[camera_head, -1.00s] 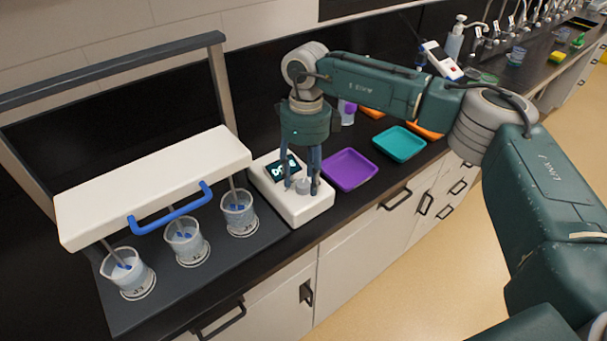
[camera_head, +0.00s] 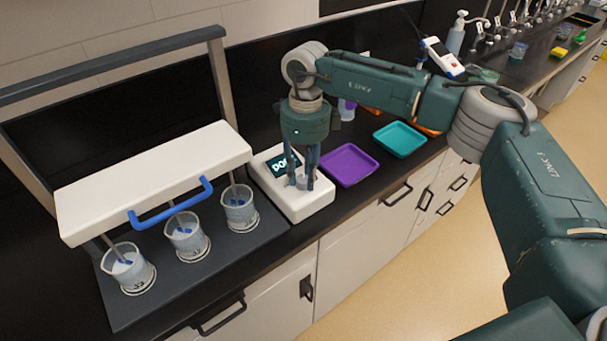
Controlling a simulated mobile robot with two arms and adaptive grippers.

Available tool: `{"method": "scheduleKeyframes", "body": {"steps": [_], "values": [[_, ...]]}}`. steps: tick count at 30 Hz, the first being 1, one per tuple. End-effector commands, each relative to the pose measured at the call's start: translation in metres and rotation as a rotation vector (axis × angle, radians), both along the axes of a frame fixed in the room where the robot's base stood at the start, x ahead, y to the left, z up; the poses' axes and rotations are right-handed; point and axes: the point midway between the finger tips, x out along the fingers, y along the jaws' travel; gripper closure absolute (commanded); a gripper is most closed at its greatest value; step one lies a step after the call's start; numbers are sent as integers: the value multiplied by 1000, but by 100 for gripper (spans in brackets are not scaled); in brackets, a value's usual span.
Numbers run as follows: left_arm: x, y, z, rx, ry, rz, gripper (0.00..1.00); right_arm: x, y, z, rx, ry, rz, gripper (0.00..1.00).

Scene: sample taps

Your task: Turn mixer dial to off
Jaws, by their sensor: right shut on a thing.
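The screen shows large light characters, partly hidden by my gripper. A grey dial (camera_head: 302,182) sits on top of the box. My right gripper (camera_head: 302,184) points straight down with its fingers shut on the dial from both sides. My left gripper is not in view.
Beakers (camera_head: 186,240) with liquid stand close to the left of the control box. A purple tray (camera_head: 350,165) and a teal tray (camera_head: 400,139) lie to the right. Cabinet fronts drop away below the counter's front edge. Taps line the far counter.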

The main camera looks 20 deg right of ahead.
Motion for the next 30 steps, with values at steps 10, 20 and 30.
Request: {"method": "scheduleKeyframes", "body": {"steps": [10,20,30], "values": [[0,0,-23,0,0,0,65,1,0,-3,-1,0,241,98],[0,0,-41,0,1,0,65,2,0,-2,-1,-2,554,98],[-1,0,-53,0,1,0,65,2,0,0,-2,-2,877,98]]}}
